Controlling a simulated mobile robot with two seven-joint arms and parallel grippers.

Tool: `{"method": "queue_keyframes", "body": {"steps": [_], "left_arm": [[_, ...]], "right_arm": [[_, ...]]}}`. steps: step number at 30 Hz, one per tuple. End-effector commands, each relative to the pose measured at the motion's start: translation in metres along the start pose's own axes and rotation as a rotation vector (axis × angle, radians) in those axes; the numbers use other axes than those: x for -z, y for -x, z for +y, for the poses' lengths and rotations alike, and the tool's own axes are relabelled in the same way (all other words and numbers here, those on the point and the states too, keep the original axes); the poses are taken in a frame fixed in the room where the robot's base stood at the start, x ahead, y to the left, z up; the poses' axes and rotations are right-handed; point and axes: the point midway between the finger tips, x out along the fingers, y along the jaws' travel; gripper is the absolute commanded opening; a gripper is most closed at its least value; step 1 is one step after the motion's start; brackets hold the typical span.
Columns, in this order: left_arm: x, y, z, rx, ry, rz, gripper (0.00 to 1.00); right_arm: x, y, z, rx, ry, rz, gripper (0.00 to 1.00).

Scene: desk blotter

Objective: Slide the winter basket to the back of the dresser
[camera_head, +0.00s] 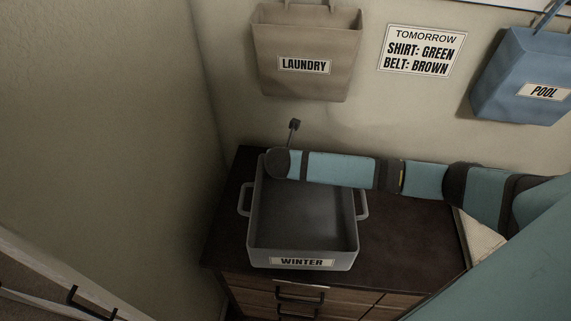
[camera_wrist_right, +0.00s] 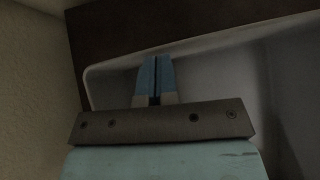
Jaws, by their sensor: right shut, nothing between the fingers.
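The winter basket (camera_head: 305,223) is a grey, open bin with a handle on each side and a WINTER label on its front. It stands upright on the left part of the dark dresser top (camera_head: 413,238) and looks empty. My right arm crosses over its back rim, with the wrist above the back left corner. In the right wrist view, my right gripper (camera_wrist_right: 157,64) is shut and empty, its blue fingers overlapping the basket's pale rim (camera_wrist_right: 105,70). I cannot tell whether the fingers touch the basket. My left gripper is not in view.
A tan LAUNDRY bag (camera_head: 306,40) and a blue POOL bag (camera_head: 524,75) hang on the back wall, with a TOMORROW sign (camera_head: 422,50) between them. A side wall (camera_head: 130,130) stands close left of the dresser. A dark strip of dresser top right of the basket is bare.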

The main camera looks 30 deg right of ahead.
Motion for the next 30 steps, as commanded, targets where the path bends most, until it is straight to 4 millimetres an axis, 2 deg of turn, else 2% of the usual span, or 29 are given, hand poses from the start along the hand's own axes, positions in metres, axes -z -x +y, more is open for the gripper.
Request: {"method": "queue_keyframes", "body": {"steps": [11, 19, 30], "left_arm": [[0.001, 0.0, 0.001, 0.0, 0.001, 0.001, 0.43], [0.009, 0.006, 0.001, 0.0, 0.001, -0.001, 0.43], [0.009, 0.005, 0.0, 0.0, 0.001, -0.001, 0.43]], "right_arm": [[-0.002, -0.002, 0.0, 0.0, 0.0, 0.0, 0.0], [-0.028, -0.025, 0.0, 0.001, -0.001, 0.0, 0.0], [-0.028, -0.028, 0.0, 0.0, 0.0, 0.0, 0.0]]}}
